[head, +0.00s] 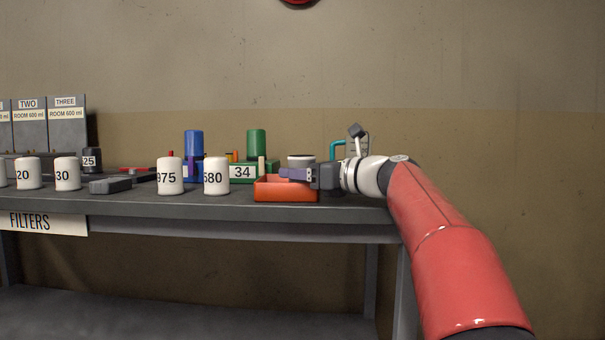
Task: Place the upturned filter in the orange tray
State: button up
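The orange tray (286,190) sits at the right end of the grey bench, near its front edge. My gripper (292,174) reaches in from the right, with its purple-grey fingers level just above the tray's rim. A short pale cylinder with a grey top (301,161), which looks like the upturned filter, shows over and behind the near finger. Its lower part is hidden by the finger and the tray wall. Whether the fingers press on it, and whether it rests on the tray floor, cannot be told from this side.
White numbered filters stand to the left, the nearest marked 680 (216,176) and 975 (170,176). Behind are a green box marked 34 (243,172), a green cylinder (256,143) and a blue cylinder (194,143). A teal-handled item (337,146) stands behind my wrist.

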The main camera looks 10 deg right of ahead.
jog(key=shift+o, duration=1.3)
jog(key=shift+s+d, duration=0.1)
jog(key=v, duration=1.1)
jog(key=shift+s+d, duration=0.25)
jog(key=shift+s, duration=0.1)
